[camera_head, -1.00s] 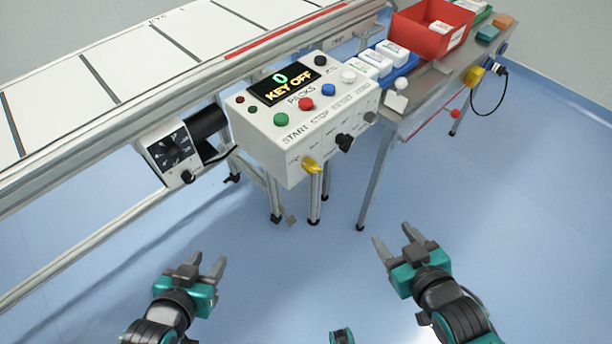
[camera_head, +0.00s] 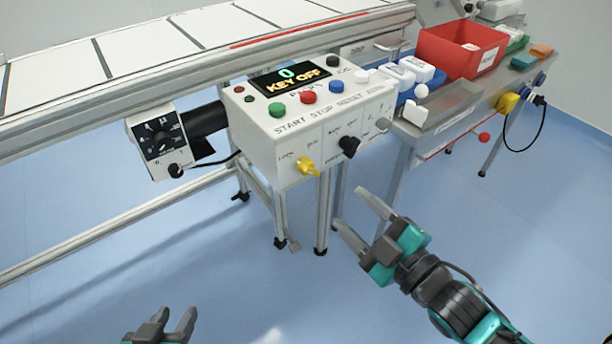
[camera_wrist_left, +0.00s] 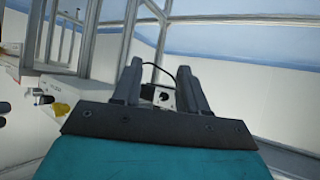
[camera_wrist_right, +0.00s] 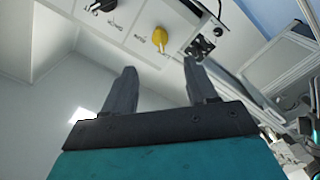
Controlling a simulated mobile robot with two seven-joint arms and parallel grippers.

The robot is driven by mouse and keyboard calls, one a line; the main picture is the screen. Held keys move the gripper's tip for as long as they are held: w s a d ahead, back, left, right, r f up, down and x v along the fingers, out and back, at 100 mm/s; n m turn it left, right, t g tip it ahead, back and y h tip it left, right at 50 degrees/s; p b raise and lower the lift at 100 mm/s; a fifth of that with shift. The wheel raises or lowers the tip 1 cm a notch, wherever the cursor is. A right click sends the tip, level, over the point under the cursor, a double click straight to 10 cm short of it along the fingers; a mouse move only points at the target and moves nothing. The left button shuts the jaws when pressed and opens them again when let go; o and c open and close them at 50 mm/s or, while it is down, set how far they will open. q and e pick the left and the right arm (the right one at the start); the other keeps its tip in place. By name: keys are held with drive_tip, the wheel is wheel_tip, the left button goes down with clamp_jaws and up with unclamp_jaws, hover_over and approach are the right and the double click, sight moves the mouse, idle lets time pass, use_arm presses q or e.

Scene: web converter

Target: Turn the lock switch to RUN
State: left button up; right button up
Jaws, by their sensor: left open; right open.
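The white control box (camera_head: 262,132) hangs at the conveyor's front edge. Its display (camera_head: 290,80) reads "0 KEY OFF". A yellow switch (camera_head: 308,167) sits on its front face, with a LOCK label to its left. A black knob (camera_head: 349,146) sits to its right. The yellow switch also shows in the right wrist view (camera_wrist_right: 159,37) and at the left of the left wrist view (camera_wrist_left: 61,108). My right gripper (camera_head: 352,212) is open and empty, below and right of the switch, apart from it. My left gripper (camera_head: 174,322) is open and empty, low at the bottom edge.
Green (camera_head: 277,110), red (camera_head: 308,97) and blue (camera_head: 336,87) buttons sit on the box top. A grey dial unit (camera_head: 158,142) hangs left of the box. A side table with a red bin (camera_head: 462,48) stands right. Floor space in front is free.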

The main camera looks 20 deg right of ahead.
sight(314, 174)
drive_tip(key=b+x, duration=0.2)
drive_tip(key=x, duration=0.9)
drive_tip(key=shift+w+f, duration=0.1)
drive_tip(key=shift+f, duration=0.05)
drive_tip(key=shift+w+a, duration=0.15)
drive_tip(key=shift+w, duration=0.3)
use_arm(q)
drive_tip(key=shift+w+d+f+h, duration=0.15)
drive_tip(key=shift+d+f+h, duration=0.15)
drive_tip(key=shift+d+f, duration=0.15)
use_arm(e)
drive_tip(key=shift+w, duration=0.1)
drive_tip(key=shift+c, duration=0.2)
